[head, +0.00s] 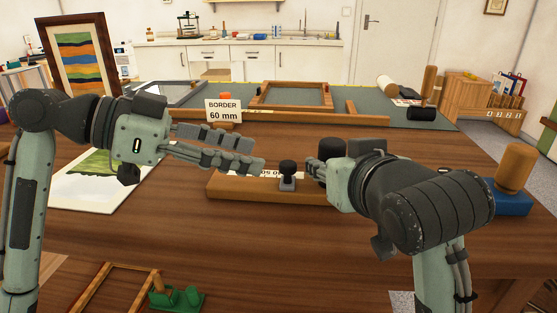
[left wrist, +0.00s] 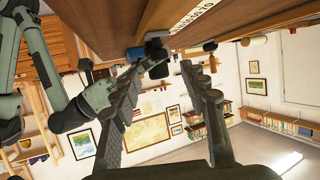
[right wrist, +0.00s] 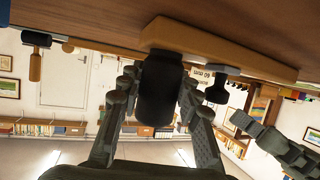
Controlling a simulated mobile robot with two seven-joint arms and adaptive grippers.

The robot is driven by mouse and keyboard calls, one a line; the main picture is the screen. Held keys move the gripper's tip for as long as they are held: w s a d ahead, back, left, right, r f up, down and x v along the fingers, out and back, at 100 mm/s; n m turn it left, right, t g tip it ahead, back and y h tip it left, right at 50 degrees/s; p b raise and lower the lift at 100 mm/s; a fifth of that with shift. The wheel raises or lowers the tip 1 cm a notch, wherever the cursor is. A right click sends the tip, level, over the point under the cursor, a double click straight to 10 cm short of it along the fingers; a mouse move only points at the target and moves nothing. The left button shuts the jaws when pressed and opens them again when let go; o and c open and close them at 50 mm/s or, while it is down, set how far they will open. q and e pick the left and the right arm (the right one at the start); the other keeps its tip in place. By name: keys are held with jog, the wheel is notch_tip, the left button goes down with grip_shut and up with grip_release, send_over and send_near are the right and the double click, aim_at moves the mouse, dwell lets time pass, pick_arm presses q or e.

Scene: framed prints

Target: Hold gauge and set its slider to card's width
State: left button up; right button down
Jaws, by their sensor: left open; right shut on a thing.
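The gauge (head: 245,188) is a wooden block with a white scale strip, lying on the table. Its slider (head: 287,173) has a dark knob and sits near the middle of the visible part. My right gripper (right wrist: 155,95) is shut on a black upright grip (right wrist: 160,88) at the gauge's right part. My left gripper (head: 255,155) is open, its fingertips just left of the slider and apart from it. In the left wrist view the slider (left wrist: 156,52) shows between and beyond the open fingers. The card (head: 223,110) reads "BORDER 60 mm" and stands behind the gauge.
A landscape print (head: 95,178) lies at the left. An empty wooden frame (head: 290,95) lies on the green mat behind. A wooden knob on a blue base (head: 512,200) stands at the right. A green holder (head: 178,299) and a frame corner (head: 112,285) are at the front left.

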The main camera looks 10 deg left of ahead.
aim_at(284, 163)
pick_arm(q)
jog(key=x, duration=0.6)
jog(key=shift+w+d, duration=0.1)
jog(key=shift+w, duration=0.05)
grip_shut()
jog(key=shift+f, duration=0.1)
